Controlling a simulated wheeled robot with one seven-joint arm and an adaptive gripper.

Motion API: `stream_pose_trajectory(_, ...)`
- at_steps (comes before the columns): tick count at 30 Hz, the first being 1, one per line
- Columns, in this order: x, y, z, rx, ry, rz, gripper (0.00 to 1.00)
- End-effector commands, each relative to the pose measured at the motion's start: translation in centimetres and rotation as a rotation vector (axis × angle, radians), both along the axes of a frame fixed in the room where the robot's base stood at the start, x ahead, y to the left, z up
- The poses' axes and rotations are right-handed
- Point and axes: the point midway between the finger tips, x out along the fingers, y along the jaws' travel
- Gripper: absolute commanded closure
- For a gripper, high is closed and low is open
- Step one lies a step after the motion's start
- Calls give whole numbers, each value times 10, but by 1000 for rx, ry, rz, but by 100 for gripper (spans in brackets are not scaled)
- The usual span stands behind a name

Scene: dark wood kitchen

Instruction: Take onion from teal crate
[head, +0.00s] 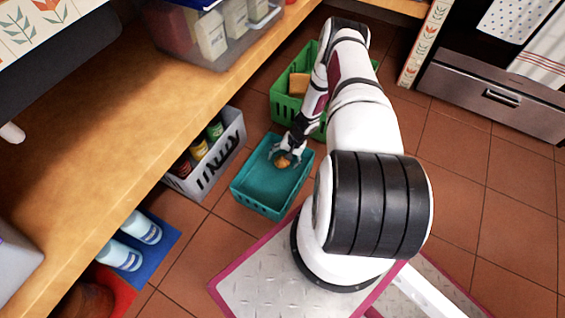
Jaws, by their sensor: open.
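The teal crate (262,198) stands on the tiled floor in the middle of the head view. A small brown onion (284,162) is at the crate's far right part. My gripper (285,157) reaches down over the crate with its fingers apart around the onion. I cannot tell whether the fingers touch the onion. My arm comes in from the right and hides part of the crate's far right corner.
A green crate (281,104) with a tan block stands behind the teal one. A grey crate (233,139) with bottles stands left, near the wooden shelf (150,120). Tiled floor is free at the right.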

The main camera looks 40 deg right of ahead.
Motion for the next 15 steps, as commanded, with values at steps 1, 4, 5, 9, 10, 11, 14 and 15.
stream_pose_trajectory(1, 0, 0, 1, 0, 0, 0, 21)
stream_pose_trajectory(4, 0, 0, 1, 0, 0, 0, 37)
stream_pose_trajectory(5, 0, 0, 1, 0, 0, 0, 44)
stream_pose_trajectory(9, 0, 0, 1, 0, 0, 0, 76)
stream_pose_trajectory(10, 0, 0, 1, 0, 0, 0, 77)
stream_pose_trajectory(11, 0, 0, 1, 0, 0, 0, 77)
stream_pose_trajectory(14, 0, 0, 1, 1, 0, 0, 77)
stream_pose_trajectory(15, 0, 0, 1, 1, 0, 0, 77)
